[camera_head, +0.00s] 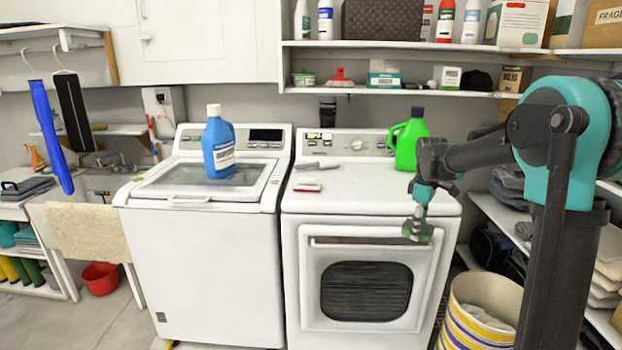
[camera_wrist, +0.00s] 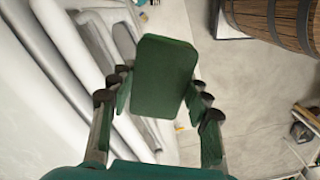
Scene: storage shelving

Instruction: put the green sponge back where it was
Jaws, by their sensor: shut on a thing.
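The green sponge (camera_wrist: 163,77) is a dark green rounded block between my fingertips in the wrist view. My gripper (camera_wrist: 160,98) is shut on it, with one finger on each side. In the head view my gripper (camera_head: 421,222) hangs in front of the right-hand white machine, near its top front edge. The sponge (camera_head: 417,231) shows small and dark green at its end. The sponge's earlier place cannot be told from these frames.
A blue bottle (camera_head: 218,147) stands on the left washer (camera_head: 210,262). A green jug (camera_head: 408,140) and a red-and-white item (camera_head: 307,186) are on the right machine (camera_head: 375,205). A striped bin (camera_head: 477,316) stands below right. Stocked shelves (camera_head: 385,44) hang above.

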